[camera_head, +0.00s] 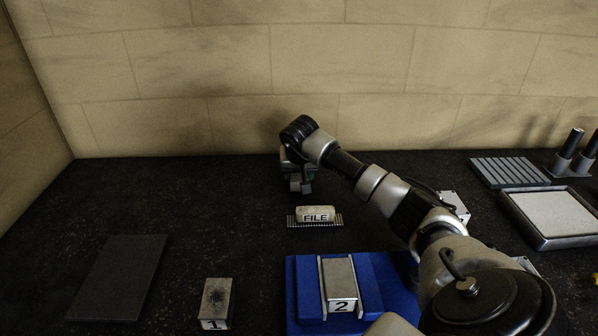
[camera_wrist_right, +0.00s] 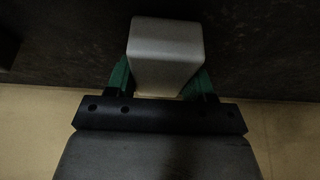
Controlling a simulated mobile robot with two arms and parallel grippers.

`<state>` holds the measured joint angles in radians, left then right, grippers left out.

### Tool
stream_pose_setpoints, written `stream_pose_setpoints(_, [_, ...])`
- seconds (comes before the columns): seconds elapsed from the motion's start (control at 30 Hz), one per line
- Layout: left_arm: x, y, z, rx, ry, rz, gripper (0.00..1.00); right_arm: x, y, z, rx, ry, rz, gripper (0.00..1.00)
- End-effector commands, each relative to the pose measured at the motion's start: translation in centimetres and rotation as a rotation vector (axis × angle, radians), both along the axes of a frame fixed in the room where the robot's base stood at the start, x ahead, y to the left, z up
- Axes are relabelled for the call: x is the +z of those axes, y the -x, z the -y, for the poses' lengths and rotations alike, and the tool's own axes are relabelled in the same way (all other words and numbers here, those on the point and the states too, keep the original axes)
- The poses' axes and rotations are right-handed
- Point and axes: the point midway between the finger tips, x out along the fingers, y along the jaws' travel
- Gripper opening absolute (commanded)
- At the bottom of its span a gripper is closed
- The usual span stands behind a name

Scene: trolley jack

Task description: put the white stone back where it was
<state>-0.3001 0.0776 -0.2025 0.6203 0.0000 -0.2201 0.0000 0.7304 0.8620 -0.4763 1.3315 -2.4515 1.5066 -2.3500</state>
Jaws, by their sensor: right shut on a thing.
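My right gripper (camera_head: 301,184) is near the back of the dark bench, close to the wall and behind the FILE block. In the right wrist view it is shut on a plain pale block, the white stone (camera_wrist_right: 166,55), held between two green-sided fingers (camera_wrist_right: 163,85). In the head view the stone is mostly hidden by the gripper and is hard to make out. I cannot tell whether it touches the bench. My left gripper is not in view.
A pale block marked FILE (camera_head: 315,214) sits on a ridged strip (camera_head: 328,224). Block 2 (camera_head: 340,280) is in a blue holder (camera_head: 300,290). Block 1 (camera_head: 216,298) and a dark flat plate (camera_head: 118,277) are left. A ribbed plate (camera_head: 508,172) and pale-topped tray (camera_head: 555,213) are right.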

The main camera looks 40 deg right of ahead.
Motion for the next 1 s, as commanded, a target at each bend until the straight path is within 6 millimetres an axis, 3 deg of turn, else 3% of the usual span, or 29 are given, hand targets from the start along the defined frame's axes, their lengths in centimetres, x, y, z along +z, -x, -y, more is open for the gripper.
stream_pose_setpoints(0.13, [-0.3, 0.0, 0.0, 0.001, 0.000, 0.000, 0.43, -0.4, 0.0, 0.0, 0.001, 0.001, 0.001, 0.31])
stream_pose_setpoints(0.17, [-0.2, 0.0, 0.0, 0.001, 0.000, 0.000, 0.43, -0.3, 0.0, 0.0, 0.001, 0.001, -0.001, 0.56])
stream_pose_setpoints(0.3, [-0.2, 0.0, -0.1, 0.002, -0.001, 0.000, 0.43, -0.3, 0.0, 0.0, 0.001, 0.000, -0.001, 0.78])
stream_pose_setpoints(0.7, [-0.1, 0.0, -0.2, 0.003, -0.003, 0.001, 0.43, 0.6, 0.1, -0.1, 0.001, 0.001, 0.002, 0.79])
stream_pose_setpoints(1.0, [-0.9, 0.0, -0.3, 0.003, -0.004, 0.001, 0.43, 6.1, 1.9, -1.6, 0.002, 0.004, 0.003, 0.79])
